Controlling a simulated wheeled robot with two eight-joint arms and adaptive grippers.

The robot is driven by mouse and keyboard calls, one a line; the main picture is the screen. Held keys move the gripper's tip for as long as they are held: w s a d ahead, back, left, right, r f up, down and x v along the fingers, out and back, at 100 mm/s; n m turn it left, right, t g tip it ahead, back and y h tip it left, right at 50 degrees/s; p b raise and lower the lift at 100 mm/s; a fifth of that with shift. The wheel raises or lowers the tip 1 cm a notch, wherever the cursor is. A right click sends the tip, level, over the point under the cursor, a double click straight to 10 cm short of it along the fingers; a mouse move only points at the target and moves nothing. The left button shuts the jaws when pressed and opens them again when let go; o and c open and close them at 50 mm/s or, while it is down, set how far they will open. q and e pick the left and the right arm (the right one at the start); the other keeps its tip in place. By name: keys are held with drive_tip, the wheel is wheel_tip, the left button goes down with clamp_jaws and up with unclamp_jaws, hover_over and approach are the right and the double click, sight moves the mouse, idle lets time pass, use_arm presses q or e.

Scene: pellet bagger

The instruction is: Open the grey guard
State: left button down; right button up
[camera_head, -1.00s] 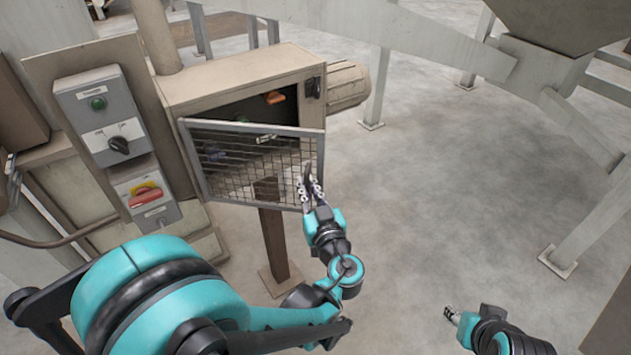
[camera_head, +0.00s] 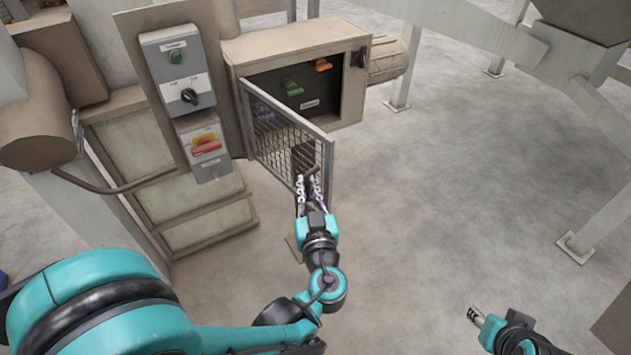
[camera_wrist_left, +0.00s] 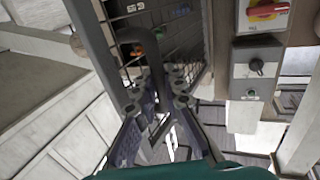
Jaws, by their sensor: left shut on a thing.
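The grey guard (camera_head: 268,137) is a framed wire-mesh door, hinged at its left edge on the beige box (camera_head: 290,48). It stands swung out from the box front, partly open. My left gripper (camera_head: 309,184) is shut on the guard's dark handle near its free edge. In the left wrist view the dark curved handle (camera_wrist_left: 128,62) runs down between the fingers of the left gripper (camera_wrist_left: 160,105). My right gripper (camera_head: 475,315) is low at the right, far from the guard; its fingers are too small to tell open from shut.
Inside the box are an orange handle (camera_head: 323,64) and a green handle (camera_head: 292,88). Left of the box is a control panel (camera_head: 186,95) with a green button, a black knob and a red switch. Open floor (camera_head: 430,180) lies to the right, with grey support legs beyond.

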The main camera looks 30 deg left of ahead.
use_arm(q)
drive_tip(key=shift+s, duration=0.1)
idle(0.3)
drive_tip(key=c, duration=1.9)
unclamp_jaws()
drive_tip(key=shift+a, duration=0.1)
drive_tip(key=shift+o, duration=0.2)
drive_tip(key=shift+r, duration=5)
